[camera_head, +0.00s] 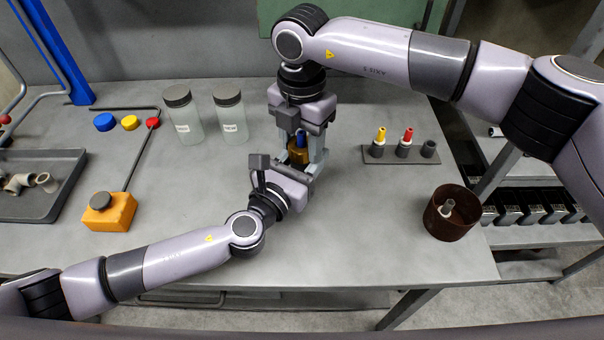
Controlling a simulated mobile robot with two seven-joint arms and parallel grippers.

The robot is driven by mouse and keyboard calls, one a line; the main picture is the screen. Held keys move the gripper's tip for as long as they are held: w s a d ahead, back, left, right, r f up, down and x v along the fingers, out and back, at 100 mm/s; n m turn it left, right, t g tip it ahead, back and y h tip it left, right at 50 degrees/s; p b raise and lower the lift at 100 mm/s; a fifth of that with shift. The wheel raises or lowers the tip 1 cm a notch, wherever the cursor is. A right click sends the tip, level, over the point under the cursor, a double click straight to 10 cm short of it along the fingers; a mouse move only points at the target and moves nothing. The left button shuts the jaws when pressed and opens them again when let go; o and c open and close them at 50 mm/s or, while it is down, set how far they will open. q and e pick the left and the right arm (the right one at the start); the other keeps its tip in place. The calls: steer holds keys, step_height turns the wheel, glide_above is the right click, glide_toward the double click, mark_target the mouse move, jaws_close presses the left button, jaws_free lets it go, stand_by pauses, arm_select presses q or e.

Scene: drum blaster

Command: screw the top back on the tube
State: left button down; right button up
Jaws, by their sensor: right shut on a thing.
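My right gripper (302,146) reaches down from above at the table's middle and is shut on a small blue piece (301,138), which looks like the tube or its top. Directly below the blue piece is a brown-gold body (298,156). I cannot tell whether the two touch or are joined. My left gripper (301,168) comes in from the lower left, right beside the brown-gold body. Its fingers are partly hidden, so its grip is unclear. A grey rack (388,156) to the right holds a yellow-topped piece (380,136) and a red-topped piece (407,137) in dark holders.
The rack's right holder (429,148) shows no coloured piece. A rusty brown can (451,213) stands at the right edge. Two clear jars (232,118) stand behind left. An orange block (109,212) and a grey tray (66,197) are at left.

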steer(key=m, duration=0.6)
steer(key=o, duration=1.2)
steer(key=shift+o, duration=0.2)
steer(key=shift+r, duration=0.1)
step_height(320, 180, up, 12)
steer(key=shift+f, duration=0.1)
arm_select(q)
steer(key=shift+c, duration=2.1)
jaws_free()
